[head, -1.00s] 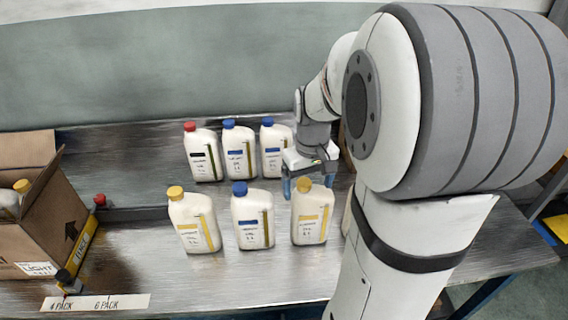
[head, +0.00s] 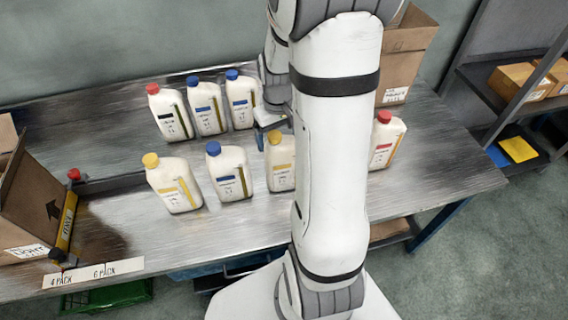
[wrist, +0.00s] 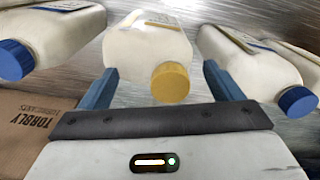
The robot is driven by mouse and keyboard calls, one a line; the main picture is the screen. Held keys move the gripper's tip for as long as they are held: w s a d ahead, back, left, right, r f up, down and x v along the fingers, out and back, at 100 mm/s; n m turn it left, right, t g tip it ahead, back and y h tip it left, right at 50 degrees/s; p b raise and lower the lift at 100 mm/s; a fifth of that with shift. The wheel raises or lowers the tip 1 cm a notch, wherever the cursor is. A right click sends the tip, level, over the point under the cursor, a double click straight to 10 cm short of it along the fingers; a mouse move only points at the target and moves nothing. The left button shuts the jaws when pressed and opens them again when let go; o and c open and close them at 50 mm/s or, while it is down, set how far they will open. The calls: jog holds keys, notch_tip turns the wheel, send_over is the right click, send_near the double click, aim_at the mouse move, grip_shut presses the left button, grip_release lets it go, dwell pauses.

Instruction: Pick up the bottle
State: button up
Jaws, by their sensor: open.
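A white bottle with a yellow cap (head: 281,165) stands in the front row on the metal table, partly hidden by my arm. In the wrist view a yellow-capped bottle (wrist: 148,46) is between the two blue fingers of my gripper (wrist: 160,85), its cap toward the palm. The fingers are apart, with a visible gap on each side of the bottle. In the head view my gripper (head: 262,137) is at the cap end of the front yellow-capped bottle, mostly hidden by my arm.
Blue-capped bottles stand close on the left (wrist: 50,35) and right (wrist: 255,60) in the wrist view. Front-row neighbours include a blue-capped bottle (head: 229,172) and a red-capped one (head: 384,142). A back row stands behind. Open cardboard boxes are left (head: 30,200) and right (head: 405,55).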

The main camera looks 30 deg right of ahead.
jog(key=shift+c, duration=0.4)
jog(key=shift+s, duration=0.1)
jog(key=c, duration=1.5)
